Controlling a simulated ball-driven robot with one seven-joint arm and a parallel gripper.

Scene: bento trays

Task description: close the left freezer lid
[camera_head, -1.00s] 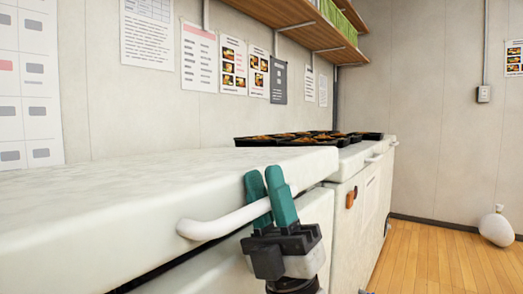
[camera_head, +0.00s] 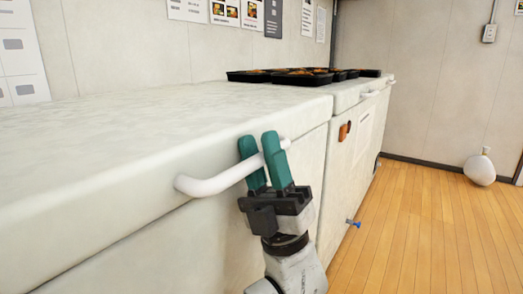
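The left freezer lid (camera_head: 110,130) is a thick white slab in the left and middle of the view. It lies flat, with its front edge down against the freezer body (camera_head: 160,245) and no dark gap showing. Its white bar handle (camera_head: 205,186) sticks out from the front edge. My gripper (camera_head: 264,148) reaches up from below, with its two green fingers on either side of the bar near its far end. The bar passes in front of the left finger and behind the right one. The fingers stand close together, shut on the handle.
Black bento trays (camera_head: 290,77) with food stand on the freezer top further back. A second freezer lid (camera_head: 350,95) with its own handle (camera_head: 369,94) adjoins on the right. The wooden floor (camera_head: 425,215) is clear; a white sack (camera_head: 480,169) sits by the far wall.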

